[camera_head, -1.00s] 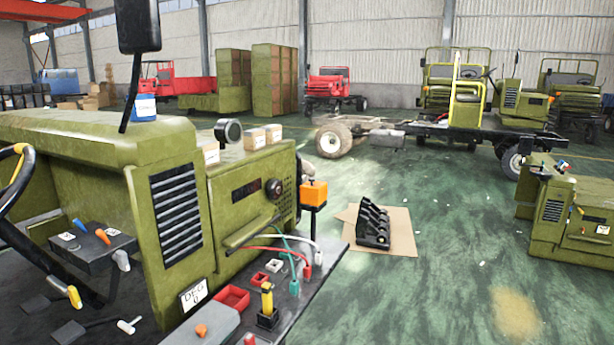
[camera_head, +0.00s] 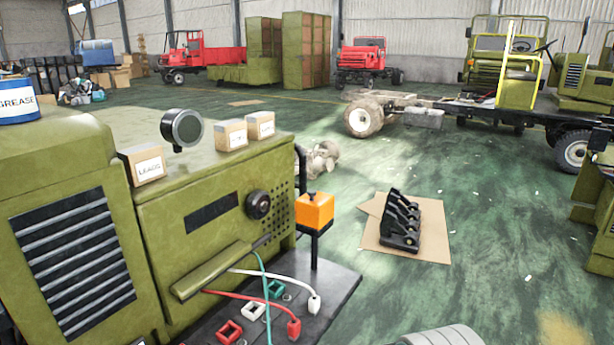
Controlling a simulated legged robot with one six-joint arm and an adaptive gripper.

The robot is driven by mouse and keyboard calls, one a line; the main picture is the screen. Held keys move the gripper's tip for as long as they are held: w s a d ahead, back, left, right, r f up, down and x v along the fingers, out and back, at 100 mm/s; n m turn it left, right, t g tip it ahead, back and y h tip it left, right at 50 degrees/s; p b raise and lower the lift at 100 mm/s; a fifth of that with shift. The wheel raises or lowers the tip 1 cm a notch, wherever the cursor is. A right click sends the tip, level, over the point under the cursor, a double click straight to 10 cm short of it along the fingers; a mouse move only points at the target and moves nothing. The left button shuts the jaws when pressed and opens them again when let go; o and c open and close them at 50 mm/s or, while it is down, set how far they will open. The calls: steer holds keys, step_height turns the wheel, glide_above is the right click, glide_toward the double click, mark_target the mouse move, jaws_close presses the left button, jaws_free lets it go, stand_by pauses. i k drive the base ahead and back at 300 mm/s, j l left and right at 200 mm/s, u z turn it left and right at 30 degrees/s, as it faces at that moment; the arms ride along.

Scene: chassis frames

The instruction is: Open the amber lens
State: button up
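The amber lens (camera_head: 315,211) is an orange box-shaped cover with a small dark knob on top. It sits on a black post beside the right end of the green chassis front (camera_head: 220,230). It looks closed, and its inside is hidden. Nothing touches it. My gripper is not in view. A pale grey ribbed rounded shape (camera_head: 445,338) shows at the bottom edge; I cannot tell whether it is part of my arm.
Red, white and green cables (camera_head: 262,290) lead to plugs on the dark ledge below the lens. Small boxes (camera_head: 232,134) and a round gauge (camera_head: 182,129) stand on the hood. A black part (camera_head: 400,220) lies on cardboard at right. Open floor surrounds it.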

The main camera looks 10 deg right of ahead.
mark_target(315, 209)
steer(key=i+l+u, duration=0.2)
steer(key=i+l, duration=0.4)
steer(key=i+l+u, duration=0.15)
steer(key=i+l, duration=0.45)
steer(key=l, duration=0.1)
